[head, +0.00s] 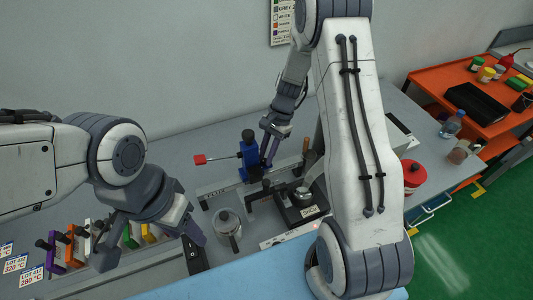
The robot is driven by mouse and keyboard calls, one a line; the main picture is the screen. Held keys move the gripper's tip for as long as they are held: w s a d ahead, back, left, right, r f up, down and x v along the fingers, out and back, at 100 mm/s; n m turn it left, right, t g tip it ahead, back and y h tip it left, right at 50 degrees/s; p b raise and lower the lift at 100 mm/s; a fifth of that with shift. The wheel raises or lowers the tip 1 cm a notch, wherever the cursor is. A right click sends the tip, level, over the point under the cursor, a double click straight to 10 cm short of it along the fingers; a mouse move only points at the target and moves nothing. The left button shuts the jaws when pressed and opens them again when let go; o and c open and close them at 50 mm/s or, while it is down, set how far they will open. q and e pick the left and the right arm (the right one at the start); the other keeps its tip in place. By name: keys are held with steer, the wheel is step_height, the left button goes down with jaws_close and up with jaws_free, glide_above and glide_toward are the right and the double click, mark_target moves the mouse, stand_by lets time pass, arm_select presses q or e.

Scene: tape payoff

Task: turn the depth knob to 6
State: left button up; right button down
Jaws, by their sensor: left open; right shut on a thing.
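A blue bench tool (250,160) with a black top and a red-tipped lever (200,159) stands on a grey rail at the back of the bench. My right gripper (267,158) reaches down to its right side. Its jaws are shut on a small part there, apparently the depth knob, which the fingers hide. No dial number can be read. My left gripper (150,242) is open and empty at the front left, well apart from the tool.
Several coloured handles (75,248) line the left front. A red container (414,174) is to the right. An orange cart (435,77) with bottles stands beyond.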

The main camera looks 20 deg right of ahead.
steer(key=shift+w+n, duration=0.1)
steer(key=shift+n, duration=0.5)
steer(key=c, duration=1)
jaws_free()
steer(key=shift+c, duration=0.2)
steer(key=shift+r, duration=0.1)
steer(key=b+v, duration=0.2)
steer(key=v, duration=0.8)
steer(key=shift+w+r, duration=0.2)
steer(key=shift+w, duration=0.05)
steer(key=shift+a, duration=0.15)
